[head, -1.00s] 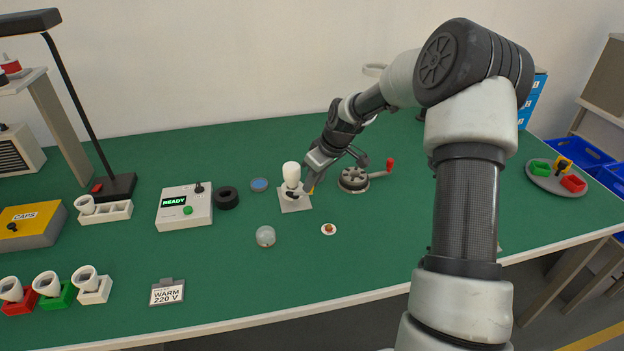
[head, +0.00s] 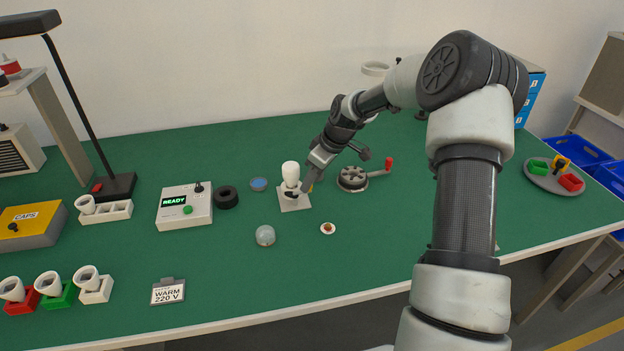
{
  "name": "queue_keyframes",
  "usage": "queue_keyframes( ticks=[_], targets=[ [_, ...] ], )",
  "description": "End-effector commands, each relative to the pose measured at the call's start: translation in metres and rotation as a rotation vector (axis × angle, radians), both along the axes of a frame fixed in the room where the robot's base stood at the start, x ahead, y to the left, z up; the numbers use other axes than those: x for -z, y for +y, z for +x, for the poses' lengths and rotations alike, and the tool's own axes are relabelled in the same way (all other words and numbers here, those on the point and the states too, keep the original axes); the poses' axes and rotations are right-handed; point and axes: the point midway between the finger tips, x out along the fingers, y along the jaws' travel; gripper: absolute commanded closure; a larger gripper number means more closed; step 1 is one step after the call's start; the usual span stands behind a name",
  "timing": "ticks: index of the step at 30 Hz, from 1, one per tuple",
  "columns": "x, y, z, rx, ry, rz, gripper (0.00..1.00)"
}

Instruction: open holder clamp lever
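The holder (head: 297,205) is a small pale square base on the green table, with a white bulb (head: 290,172) standing upright in it. A dark part shows low on the holder, and a small yellow piece, perhaps the clamp lever, shows at its right side, mostly hidden by my gripper. My gripper (head: 305,189) points down at the holder's right side, beside the bulb's lower part. Its fingertips are small and overlap the holder, so I cannot tell whether they are open or touching the lever.
A round crank device (head: 352,177) with a red knob stands close on the right. A blue-topped disc (head: 259,184), black ring (head: 227,197) and READY box (head: 185,206) are on the left. The front middle table is clear.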

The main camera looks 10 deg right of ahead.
Motion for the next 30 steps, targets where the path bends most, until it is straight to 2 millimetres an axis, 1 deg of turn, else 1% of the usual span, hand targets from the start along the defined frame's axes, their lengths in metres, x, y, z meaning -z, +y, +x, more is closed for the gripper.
queue_keyframes(
  ticks=[8,11,13,17,24,30],
  targets=[
    [0.000,0.000,0.000,0.001,0.001,0.001,0.67],
    [-0.006,-0.001,-0.001,0.001,0.000,0.000,0.67],
    [-0.014,-0.004,-0.003,0.001,-0.001,0.000,0.67],
    [-0.038,-0.012,-0.010,0.003,-0.004,-0.002,0.67],
    [-0.094,-0.028,-0.026,0.003,-0.003,-0.001,0.67],
    [-0.133,-0.040,-0.038,0.002,-0.002,-0.001,0.67]
  ],
)
